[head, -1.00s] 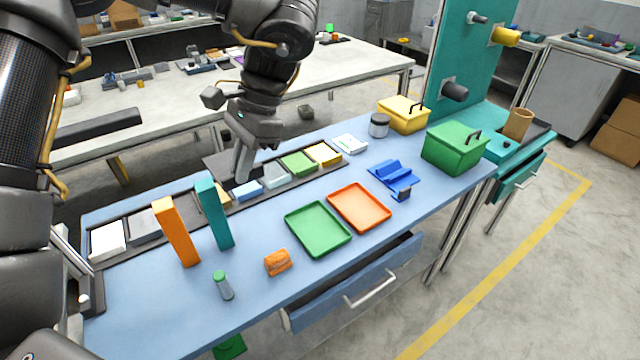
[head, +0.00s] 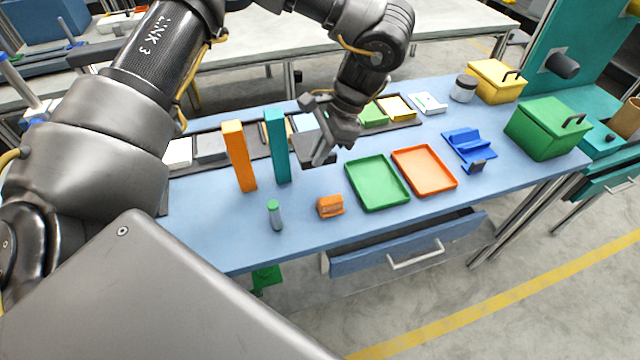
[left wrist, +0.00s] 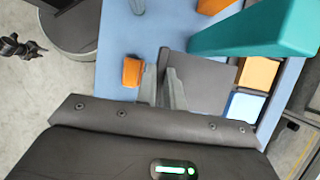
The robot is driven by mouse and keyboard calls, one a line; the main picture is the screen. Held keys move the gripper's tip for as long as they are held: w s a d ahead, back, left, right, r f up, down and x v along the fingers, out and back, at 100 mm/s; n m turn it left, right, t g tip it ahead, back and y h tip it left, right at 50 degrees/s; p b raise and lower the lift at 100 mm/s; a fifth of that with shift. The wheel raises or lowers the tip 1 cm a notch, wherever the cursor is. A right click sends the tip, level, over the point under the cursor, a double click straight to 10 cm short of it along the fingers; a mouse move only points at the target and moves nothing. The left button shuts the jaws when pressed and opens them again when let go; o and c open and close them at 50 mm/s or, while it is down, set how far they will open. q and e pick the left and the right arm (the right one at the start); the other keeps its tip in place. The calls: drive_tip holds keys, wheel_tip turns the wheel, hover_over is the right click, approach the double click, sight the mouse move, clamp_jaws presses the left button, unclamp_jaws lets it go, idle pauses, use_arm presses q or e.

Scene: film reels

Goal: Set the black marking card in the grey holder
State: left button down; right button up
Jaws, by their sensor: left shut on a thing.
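A flat dark card (head: 309,145), which looks like the black marking card, is in my left gripper (head: 322,155). The gripper is shut on it near the teal block, above the blue table. In the left wrist view the card (left wrist: 203,85) extends to the right of the fingers (left wrist: 161,80). I cannot pick out a separate grey holder for certain. A long dark grey rack (head: 258,150) with several compartments runs along the back of the table, partly hidden by my arm. My right gripper is not in view.
A tall orange block (head: 239,157) and a teal block (head: 277,147) stand left of the gripper. A green-capped bottle (head: 275,215) and small orange object (head: 330,206) are in front. Green (head: 378,207) and orange (head: 450,189) trays lie right, beside a blue cradle (head: 486,152).

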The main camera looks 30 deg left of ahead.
use_arm(q)
wheel_tip(320, 180, down, 11)
drive_tip(key=shift+r, duration=0.1)
idle(0.5)
drive_tip(key=shift+f, duration=0.2)
drive_tip(key=c, duration=1.8)
unclamp_jaws()
drive_tip(key=v, duration=1.2)
drive_tip(key=shift+r, duration=0.1)
